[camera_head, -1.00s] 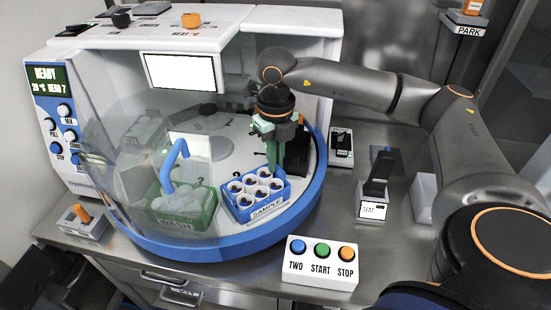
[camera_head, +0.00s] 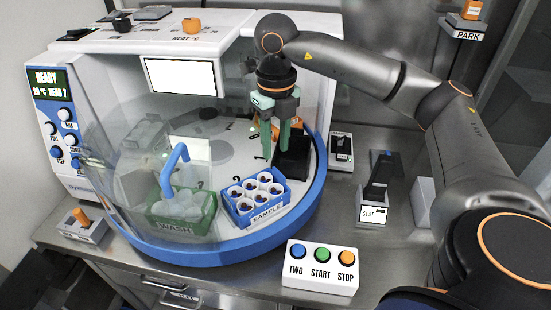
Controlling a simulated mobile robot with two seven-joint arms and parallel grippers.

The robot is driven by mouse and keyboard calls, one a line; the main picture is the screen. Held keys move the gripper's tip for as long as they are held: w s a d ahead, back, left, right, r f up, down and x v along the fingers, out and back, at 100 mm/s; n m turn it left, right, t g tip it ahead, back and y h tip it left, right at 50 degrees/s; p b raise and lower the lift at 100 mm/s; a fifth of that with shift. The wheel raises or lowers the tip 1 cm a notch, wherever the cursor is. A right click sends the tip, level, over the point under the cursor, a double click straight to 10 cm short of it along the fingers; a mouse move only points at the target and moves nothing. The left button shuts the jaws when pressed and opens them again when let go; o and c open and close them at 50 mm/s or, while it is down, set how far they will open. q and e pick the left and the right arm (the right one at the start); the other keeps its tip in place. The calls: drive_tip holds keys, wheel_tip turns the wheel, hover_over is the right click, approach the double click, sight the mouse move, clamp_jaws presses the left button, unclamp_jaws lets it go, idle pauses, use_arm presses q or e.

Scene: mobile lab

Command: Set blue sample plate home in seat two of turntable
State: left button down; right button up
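The blue sample plate (camera_head: 243,222), labelled SAMPLE and holding several white cups, rests on the front of the turntable (camera_head: 313,190), right of the green WASH plate. My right gripper (camera_head: 278,160) is above and behind the sample plate, apart from it, with its green fingers pointing down and a gap between them. It appears empty. A black block (camera_head: 294,158) on the turntable stands just right of and behind the fingers. The sample plate's exact fit in a seat cannot be told. My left gripper is not in view.
The green WASH plate (camera_head: 208,222) with a blue handle sits behind the clear cover at left. A button box (camera_head: 319,281) marked TWO, START and STOP stands in front. A SEAT lever unit (camera_head: 374,212) and another switch (camera_head: 341,152) stand at right.

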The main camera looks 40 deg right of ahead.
wheel_tip(320, 180, up, 6)
idle(0.8)
